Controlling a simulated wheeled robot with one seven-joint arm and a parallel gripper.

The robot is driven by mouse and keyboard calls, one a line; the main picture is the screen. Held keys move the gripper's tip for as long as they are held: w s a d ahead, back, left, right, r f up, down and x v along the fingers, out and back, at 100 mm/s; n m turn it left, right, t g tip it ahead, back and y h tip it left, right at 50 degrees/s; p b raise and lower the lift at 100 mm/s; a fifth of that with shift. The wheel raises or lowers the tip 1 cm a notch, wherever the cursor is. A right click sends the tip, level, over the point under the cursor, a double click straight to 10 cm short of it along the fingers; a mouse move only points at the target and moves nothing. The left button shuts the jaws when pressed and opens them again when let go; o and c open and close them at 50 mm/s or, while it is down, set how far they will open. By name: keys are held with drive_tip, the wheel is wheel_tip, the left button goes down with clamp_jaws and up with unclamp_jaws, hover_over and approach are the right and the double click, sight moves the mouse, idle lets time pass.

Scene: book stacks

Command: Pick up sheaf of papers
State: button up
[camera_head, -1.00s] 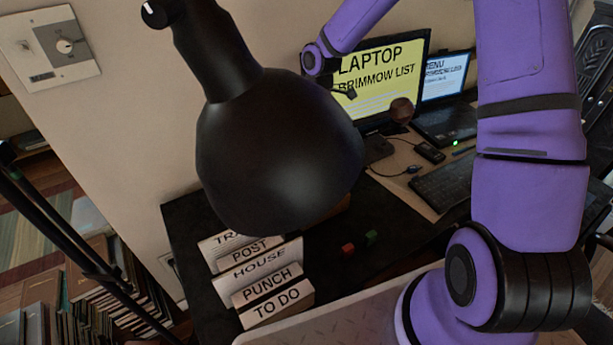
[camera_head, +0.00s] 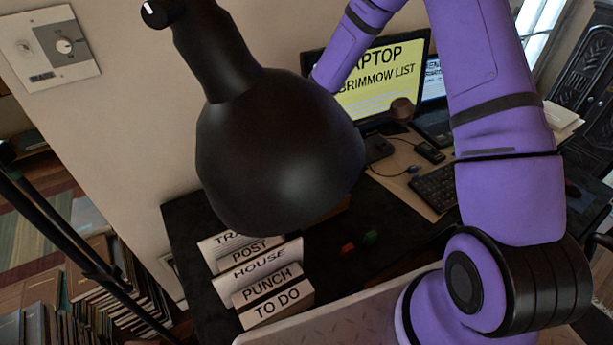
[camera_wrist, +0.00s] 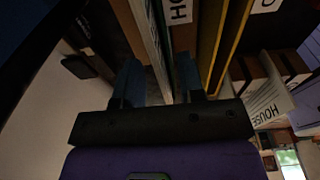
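In the head view, a row of labelled paper bundles or folders stands on the dark desk, including House (camera_head: 262,262), Punch (camera_head: 268,284) and To Do (camera_head: 277,308). I cannot tell which one is the sheaf of papers. Another pale stack of papers (camera_head: 563,117) lies at the far right. In the wrist view, my gripper (camera_wrist: 160,78) is open, with its two blue-grey fingers apart. A pale, thin upright edge (camera_wrist: 153,40) shows between and beyond the fingers; contact is not visible. In the head view the gripper is hidden behind the lamp.
A large black lamp (camera_head: 280,150) blocks the middle of the head view. A monitor (camera_head: 378,80), a keyboard (camera_head: 436,187) and small red and green blocks (camera_head: 348,249) are on the desk. Shelved books (camera_head: 110,300) stand at lower left.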

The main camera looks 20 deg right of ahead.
drive_tip(key=shift+f, duration=0.25)
idle(0.6)
clamp_jaws()
idle(1.4)
